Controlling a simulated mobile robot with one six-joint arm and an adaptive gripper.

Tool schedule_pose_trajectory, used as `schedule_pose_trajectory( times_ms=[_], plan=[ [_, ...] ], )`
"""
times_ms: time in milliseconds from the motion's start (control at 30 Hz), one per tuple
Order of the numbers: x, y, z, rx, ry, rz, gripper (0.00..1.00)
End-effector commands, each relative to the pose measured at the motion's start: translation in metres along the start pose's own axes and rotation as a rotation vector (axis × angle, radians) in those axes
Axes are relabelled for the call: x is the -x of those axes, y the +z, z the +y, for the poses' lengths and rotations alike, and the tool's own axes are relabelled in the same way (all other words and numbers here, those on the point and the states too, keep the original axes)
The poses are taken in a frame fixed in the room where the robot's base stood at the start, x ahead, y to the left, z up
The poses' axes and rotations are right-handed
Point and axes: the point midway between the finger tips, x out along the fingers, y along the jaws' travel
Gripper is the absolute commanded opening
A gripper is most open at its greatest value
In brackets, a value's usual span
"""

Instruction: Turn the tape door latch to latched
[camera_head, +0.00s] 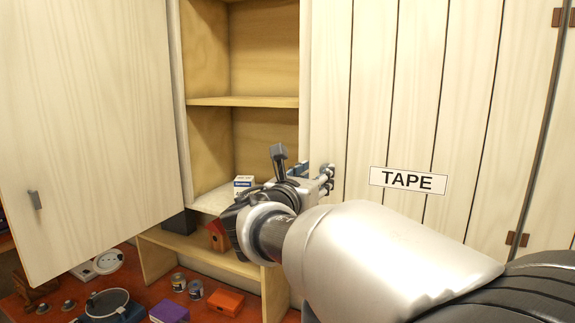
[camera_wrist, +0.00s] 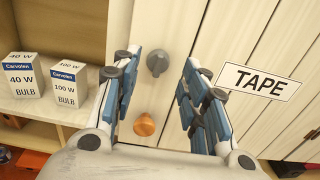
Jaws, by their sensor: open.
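The pale plank tape door (camera_head: 425,110) has a TAPE label (camera_head: 408,180); the label also shows in the wrist view (camera_wrist: 258,82). In the wrist view a grey knob (camera_wrist: 157,63), which looks like the latch, and an orange-brown knob (camera_wrist: 145,124) below it are on the door. My gripper (camera_wrist: 156,72) is open and empty. Its fingers stand on either side of the grey knob in the picture, apart from it as far as I can tell.
An open door (camera_head: 90,120) with a small handle stands at the left. Open shelves (camera_head: 245,101) lie beside the tape door, with bulb boxes (camera_wrist: 24,75) on one. A red bench (camera_head: 130,290) below holds several items. Dark hinges (camera_head: 517,239) are on the right.

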Motion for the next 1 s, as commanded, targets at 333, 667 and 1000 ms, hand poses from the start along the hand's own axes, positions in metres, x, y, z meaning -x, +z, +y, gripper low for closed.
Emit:
schedule_pose_trajectory(
  times_ms=[333,667,1000],
  plan=[
    [-0.047,0.001,0.0,0.0,0.0,-0.001,0.4],
    [-0.051,0.0,0.0,0.0,0.001,0.0,0.4],
    [-0.051,0.0,0.0,0.0,0.001,0.0,0.19]
  ],
)
